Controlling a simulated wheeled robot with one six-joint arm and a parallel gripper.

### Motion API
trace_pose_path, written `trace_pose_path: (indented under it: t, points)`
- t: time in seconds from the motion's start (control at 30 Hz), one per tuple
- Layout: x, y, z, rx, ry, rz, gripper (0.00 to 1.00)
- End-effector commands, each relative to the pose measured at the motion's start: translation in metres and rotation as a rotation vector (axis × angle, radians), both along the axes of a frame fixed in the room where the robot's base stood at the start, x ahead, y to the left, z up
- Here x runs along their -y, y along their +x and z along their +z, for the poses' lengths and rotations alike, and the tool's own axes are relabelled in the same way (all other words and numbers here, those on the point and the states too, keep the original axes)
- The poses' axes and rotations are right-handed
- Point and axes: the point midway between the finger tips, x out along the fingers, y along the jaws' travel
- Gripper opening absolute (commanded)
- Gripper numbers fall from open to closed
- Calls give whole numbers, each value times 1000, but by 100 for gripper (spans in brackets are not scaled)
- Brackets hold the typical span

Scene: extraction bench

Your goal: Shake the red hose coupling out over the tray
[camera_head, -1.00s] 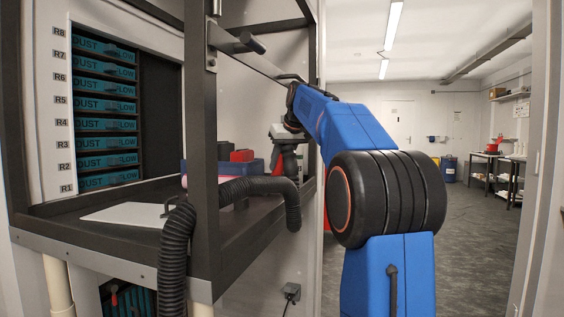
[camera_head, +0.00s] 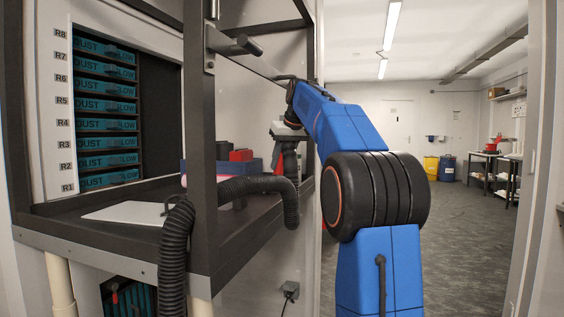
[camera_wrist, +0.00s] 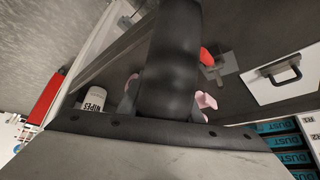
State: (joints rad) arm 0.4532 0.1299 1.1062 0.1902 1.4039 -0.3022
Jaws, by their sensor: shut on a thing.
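My gripper (camera_head: 287,150) is at the far right end of the bench. In the wrist view its pink-padded fingers (camera_wrist: 168,92) are shut on a thick black hose-like piece (camera_wrist: 178,45), which runs away from the wrist. A small red piece (camera_wrist: 207,57) lies beyond the fingers, beside a grey bracket; I cannot tell whether it is the coupling. A white flat panel with a black handle (camera_head: 112,215) lies on the bench; it also shows in the wrist view (camera_wrist: 262,88). I cannot tell whether it is the tray.
Red boxes and a blue box (camera_head: 230,167) stand at the back. A wipes tub (camera_wrist: 94,98) shows in the wrist view. Teal drawers (camera_head: 105,125) line the left.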

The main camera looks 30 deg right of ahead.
Motion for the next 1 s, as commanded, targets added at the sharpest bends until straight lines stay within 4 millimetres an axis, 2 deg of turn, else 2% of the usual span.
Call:
trace_pose_path:
  t: [0.03,0.17,0.4,0.5,0.83,1.0]
  points:
    - [-3,3,51,84,-37,5,1]
    - [-3,3,43,82,-36,6,1]
    - [-4,1,5,85,-39,7,1]
    - [-3,1,-6,84,-38,4,1]
    - [-1,0,-9,83,-39,3,1]
    - [8,-11,-10,82,-39,0,1]
